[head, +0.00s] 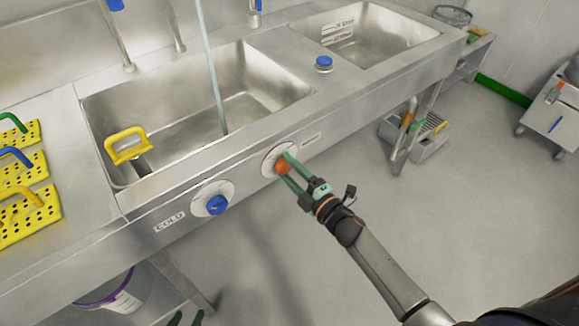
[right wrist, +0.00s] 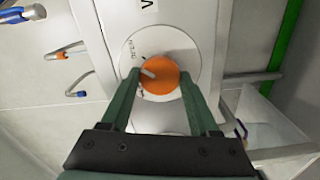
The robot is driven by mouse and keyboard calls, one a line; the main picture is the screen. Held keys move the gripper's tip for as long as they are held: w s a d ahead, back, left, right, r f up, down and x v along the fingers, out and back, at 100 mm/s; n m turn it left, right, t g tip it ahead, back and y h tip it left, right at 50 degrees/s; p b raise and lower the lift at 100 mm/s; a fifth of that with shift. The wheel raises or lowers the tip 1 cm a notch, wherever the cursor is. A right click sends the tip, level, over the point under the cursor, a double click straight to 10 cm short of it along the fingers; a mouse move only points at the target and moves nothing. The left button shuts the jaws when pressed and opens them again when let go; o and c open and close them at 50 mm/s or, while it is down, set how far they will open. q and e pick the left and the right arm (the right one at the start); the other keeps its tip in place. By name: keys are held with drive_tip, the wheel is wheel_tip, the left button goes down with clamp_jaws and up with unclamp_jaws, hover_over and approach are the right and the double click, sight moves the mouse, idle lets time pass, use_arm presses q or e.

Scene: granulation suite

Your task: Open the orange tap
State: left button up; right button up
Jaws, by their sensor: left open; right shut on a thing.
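The orange tap (head: 283,164) is a round knob on a white dial on the sink's front panel. In the right wrist view the orange tap (right wrist: 159,75) has a pale pointer mark toward its upper left. My right gripper (head: 288,170) has its green fingers on either side of the knob and is shut on it. It also shows in the right wrist view (right wrist: 160,88). My left gripper (head: 187,318) shows only as green fingertips at the bottom edge of the head view, open and well away from the tap.
A blue tap (head: 217,205) marked COLD sits left of the orange one. A thin pale stream or rod (head: 211,75) runs down into the left basin (head: 255,85). A yellow handle (head: 127,146) is at that basin.

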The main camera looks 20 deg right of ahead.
drive_tip(key=shift+m, duration=0.5)
drive_tip(key=o, duration=1.4)
drive_tip(key=v, duration=1.2)
drive_tip(key=shift+s, duration=0.25)
drive_tip(key=shift+r+m+p, duration=0.1)
drive_tip(key=shift+m+p, duration=0.2)
drive_tip(key=shift+p, duration=0.05)
